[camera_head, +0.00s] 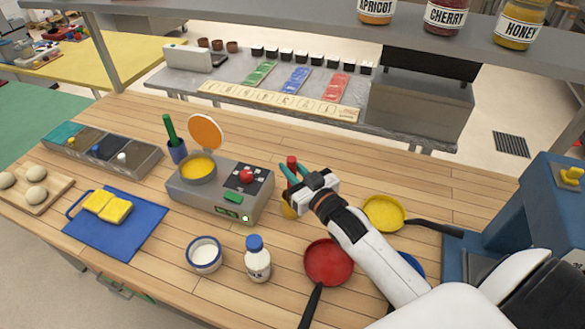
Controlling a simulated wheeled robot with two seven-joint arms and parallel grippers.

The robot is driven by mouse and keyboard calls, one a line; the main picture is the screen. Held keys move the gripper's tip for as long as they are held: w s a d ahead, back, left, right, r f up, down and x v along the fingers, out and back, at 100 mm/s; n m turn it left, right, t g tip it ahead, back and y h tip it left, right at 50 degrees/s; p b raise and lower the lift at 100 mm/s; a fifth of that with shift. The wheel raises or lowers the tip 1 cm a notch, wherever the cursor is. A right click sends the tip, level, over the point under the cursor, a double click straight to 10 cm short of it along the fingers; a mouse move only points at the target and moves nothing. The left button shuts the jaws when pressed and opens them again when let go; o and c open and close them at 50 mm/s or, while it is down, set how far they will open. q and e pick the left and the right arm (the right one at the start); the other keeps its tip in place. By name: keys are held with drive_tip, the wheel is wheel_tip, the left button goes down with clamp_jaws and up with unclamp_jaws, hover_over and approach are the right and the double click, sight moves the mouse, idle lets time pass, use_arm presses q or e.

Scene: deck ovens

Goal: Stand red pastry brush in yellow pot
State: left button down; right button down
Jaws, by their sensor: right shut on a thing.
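The red pastry brush (291,163) is upright, with its handle top showing between the teal fingertips of my right gripper (293,173). The gripper is shut on it. The yellow pot (288,211) shows only as a small piece just below the gripper, right of the grey appliance. My gripper hides the rest of the pot and the lower brush, so I cannot tell whether the brush is inside the pot or just above it. My left gripper is not in view.
A grey waffle-type appliance (205,205) with an open orange lid stands close left. A blue pot (177,152) holds a green brush. A yellow pan (384,215), red pan (328,262) and white bottle (257,265) stand nearby. Bare wood lies behind the gripper.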

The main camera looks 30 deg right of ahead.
drive_tip(key=c, duration=1.2)
unclamp_jaws()
drive_tip(key=s+d+b, duration=0.1)
drive_tip(key=s+b, duration=0.1)
drive_tip(key=s, duration=1)
drive_tip(key=shift+d+b, duration=0.25)
drive_tip(key=shift+b, duration=0.15)
